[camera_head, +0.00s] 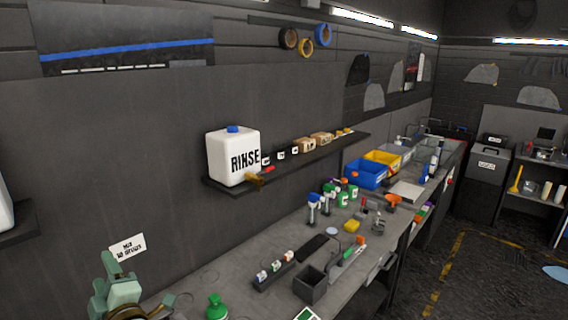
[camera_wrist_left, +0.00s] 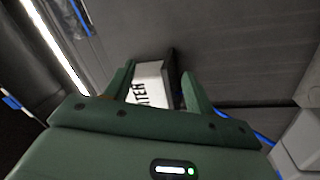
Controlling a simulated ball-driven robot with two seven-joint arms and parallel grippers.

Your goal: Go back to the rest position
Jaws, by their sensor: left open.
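My left gripper (camera_head: 120,292) is at the bottom left of the head view, in front of the dark wall and at the near end of the workbench. In the left wrist view its two green fingers (camera_wrist_left: 160,82) stand apart, open and with nothing held between them. A white container (camera_wrist_left: 150,82) with black lettering ending in "TER" shows beyond the fingers, apart from them as far as I can tell. My right gripper is in neither view.
A white RINSE jug (camera_head: 233,157) stands on a wall shelf (camera_head: 300,158). The grey workbench (camera_head: 250,300) holds a green bottle (camera_head: 217,307), a dark open box (camera_head: 310,284), spray bottles and blue and yellow bins. Another white container (camera_head: 5,205) is at the left edge.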

